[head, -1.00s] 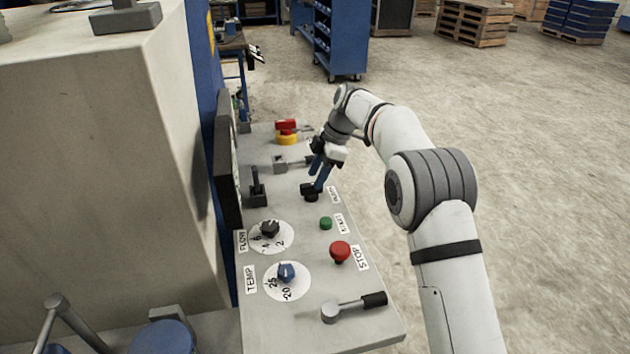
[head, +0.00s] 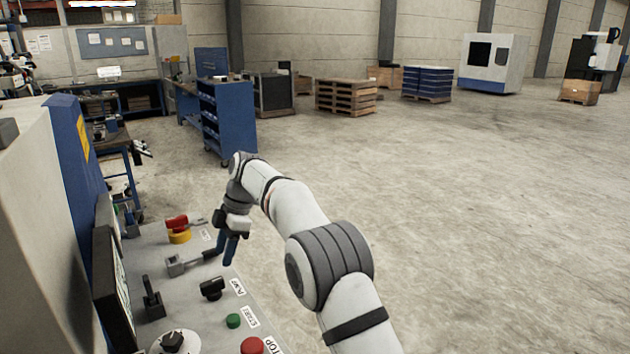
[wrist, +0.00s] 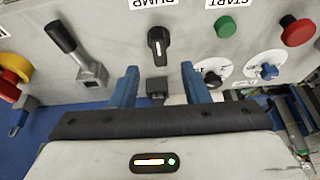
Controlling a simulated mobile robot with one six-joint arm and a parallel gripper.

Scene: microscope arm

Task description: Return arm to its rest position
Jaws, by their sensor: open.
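My arm (head: 305,215) reaches from the lower right over the edge of the control panel. My gripper (head: 229,250) hangs with its blue fingers pointing down, just above the panel's right edge.
The panel carries a red-and-yellow switch (head: 178,229), grey lever (head: 190,262), black lever (head: 152,298), green START button (head: 233,321) and red STOP button (head: 252,346). The floor (head: 460,220) to the right is clear; a blue cart (head: 228,118) stands beyond.

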